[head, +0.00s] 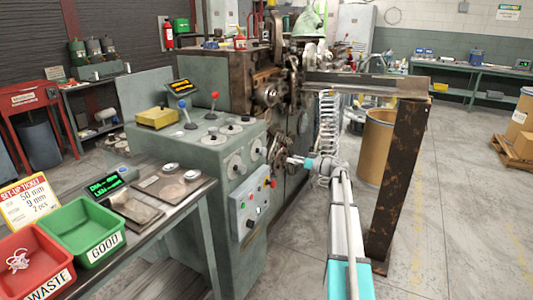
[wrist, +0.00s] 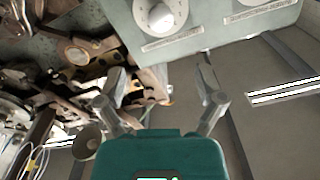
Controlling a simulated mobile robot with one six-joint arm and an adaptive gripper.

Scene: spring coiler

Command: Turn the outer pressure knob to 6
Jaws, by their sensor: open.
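The green spring coiler (head: 200,165) stands in the middle of the head view. Two round white dials with knobs, a left one (head: 236,166) and a right one (head: 258,148), are on its front face. In the wrist view one white dial with a pale knob (wrist: 160,15) shows at the top, and part of another shows at the top right. The label plates are too small to read, so I cannot tell which is the outer pressure knob or its setting. My gripper (head: 293,161) is right of the dials, apart from them. In the wrist view its fingers (wrist: 160,82) are spread and empty.
A grey control box (head: 250,207) with coloured buttons is below the dials. A hanging spring (head: 328,125) and a rusty post (head: 400,180) stand near my arm. Red (head: 58,258) and green (head: 110,232) bins sit on the left bench.

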